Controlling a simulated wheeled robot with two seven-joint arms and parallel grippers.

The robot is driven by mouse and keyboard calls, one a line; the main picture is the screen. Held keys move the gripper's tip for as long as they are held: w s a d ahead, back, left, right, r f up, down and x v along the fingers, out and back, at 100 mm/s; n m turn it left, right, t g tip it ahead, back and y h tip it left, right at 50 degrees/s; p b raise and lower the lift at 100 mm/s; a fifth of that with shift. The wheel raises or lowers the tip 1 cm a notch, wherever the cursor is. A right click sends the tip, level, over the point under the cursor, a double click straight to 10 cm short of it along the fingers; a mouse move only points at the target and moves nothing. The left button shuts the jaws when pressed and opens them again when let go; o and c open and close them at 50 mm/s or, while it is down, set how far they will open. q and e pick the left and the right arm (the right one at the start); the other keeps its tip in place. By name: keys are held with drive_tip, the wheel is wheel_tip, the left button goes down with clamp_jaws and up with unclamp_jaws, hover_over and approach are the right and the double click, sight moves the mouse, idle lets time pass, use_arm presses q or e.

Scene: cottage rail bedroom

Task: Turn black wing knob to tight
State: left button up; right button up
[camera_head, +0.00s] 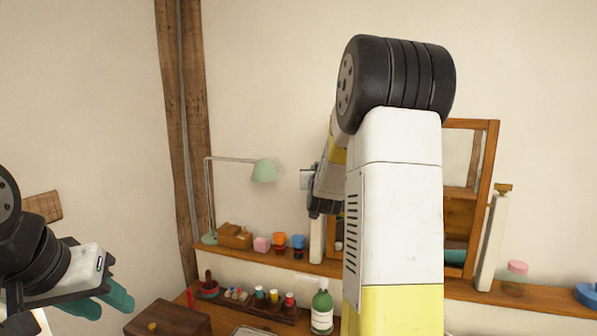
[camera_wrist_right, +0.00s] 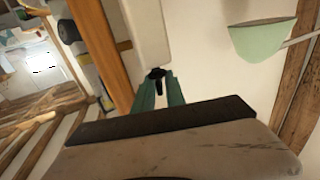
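The black wing knob (camera_wrist_right: 157,76) shows in the right wrist view, on the light post (camera_wrist_right: 148,35) beside the mirror's wooden frame. Its wing points down between the two teal fingers of my right gripper (camera_wrist_right: 161,90). The fingers stand apart on either side of the wing. I cannot tell whether either finger touches it. In the head view the knob is hidden, and my raised right arm covers much of the mirror (camera_head: 488,165). My left gripper (camera_head: 108,303) is at the lower left, its teal fingers apart and empty, far from the mirror.
A wooden shelf (camera_head: 540,297) runs along the wall beneath the mirror. A green lamp (camera_head: 264,171) stands to the left. Small cups (camera_head: 279,240) and a wooden box (camera_head: 234,236) share the shelf. A green bottle (camera_head: 322,308) stands below on the desk.

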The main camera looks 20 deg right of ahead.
clamp_jaws()
drive_tip(key=shift+a+m+h, duration=0.1)
drive_tip(key=shift+m+h, duration=0.3)
drive_tip(key=shift+h, duration=0.1)
drive_tip(key=m+g+h, duration=0.1)
drive_tip(key=h, duration=0.1)
drive_tip(key=m+g+h, duration=0.1)
drive_tip(key=shift+w+a+m+h, duration=0.1)
drive_tip(key=shift+a+m+h, duration=0.05)
drive_tip(key=shift+m+h, duration=0.2)
drive_tip(key=m+g+h, duration=0.3)
drive_tip(key=g+h, duration=0.1)
drive_tip(key=shift+m+g, duration=0.3)
drive_tip(key=shift+m, duration=0.05)
drive_tip(key=m+g+h, duration=0.1)
drive_tip(key=m+g, duration=0.1)
drive_tip(key=g, duration=0.2)
drive_tip(key=m+g+h, duration=0.2)
drive_tip(key=m+g, duration=0.1)
drive_tip(key=shift+w+g, duration=0.15)
drive_tip(key=shift+g, duration=0.25)
drive_tip(key=shift+m+g, duration=2.3)
drive_tip(key=shift+g, duration=1)
drive_tip(key=shift+r+g, duration=0.1)
drive_tip(key=shift+g, duration=0.2)
